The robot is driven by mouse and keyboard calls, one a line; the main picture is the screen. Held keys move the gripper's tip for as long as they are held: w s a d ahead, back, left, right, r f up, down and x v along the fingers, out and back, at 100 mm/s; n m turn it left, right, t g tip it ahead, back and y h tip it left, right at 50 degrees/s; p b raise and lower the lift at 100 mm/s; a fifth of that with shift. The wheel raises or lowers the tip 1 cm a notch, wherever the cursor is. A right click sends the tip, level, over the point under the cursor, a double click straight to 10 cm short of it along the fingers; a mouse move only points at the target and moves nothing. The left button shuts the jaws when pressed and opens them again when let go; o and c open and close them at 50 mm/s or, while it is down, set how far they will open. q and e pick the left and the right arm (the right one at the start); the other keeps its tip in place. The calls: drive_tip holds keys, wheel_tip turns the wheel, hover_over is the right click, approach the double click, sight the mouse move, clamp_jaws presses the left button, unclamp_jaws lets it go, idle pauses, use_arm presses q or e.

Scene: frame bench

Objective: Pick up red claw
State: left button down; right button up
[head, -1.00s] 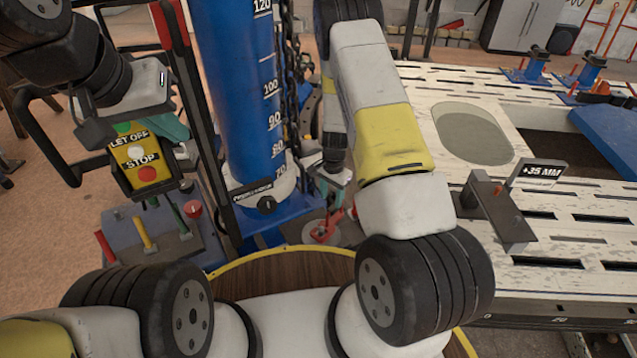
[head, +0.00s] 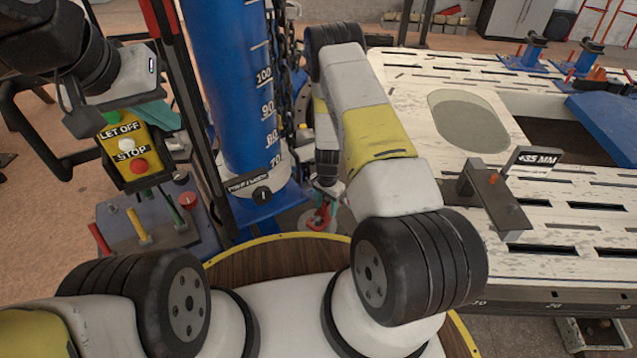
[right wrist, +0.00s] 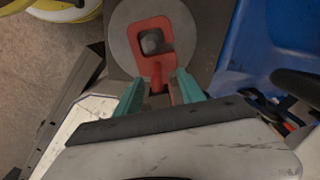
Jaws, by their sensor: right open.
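The red claw (right wrist: 164,26) is a flat red hook with an opening, lying over a round grey disc (right wrist: 122,36) in the right wrist view. Its narrow stem points toward my right gripper (right wrist: 159,79). The two teal fingers are open, one on each side of the stem; I cannot tell whether they touch it. In the head view the red claw (head: 319,217) shows small below my right gripper (head: 327,203), beside the blue column. My left gripper (head: 158,116) shows only partly as teal behind the yellow button box, and its jaws are hidden.
The blue column (head: 238,90) with height marks stands behind the claw. A yellow LET OFF/STOP box (head: 131,155) hangs at left above a lever console (head: 150,222). A slotted white bench (head: 420,100) with a +35 MM sign (head: 537,160) fills the right.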

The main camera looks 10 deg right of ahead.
clamp_jaws()
idle(1.3)
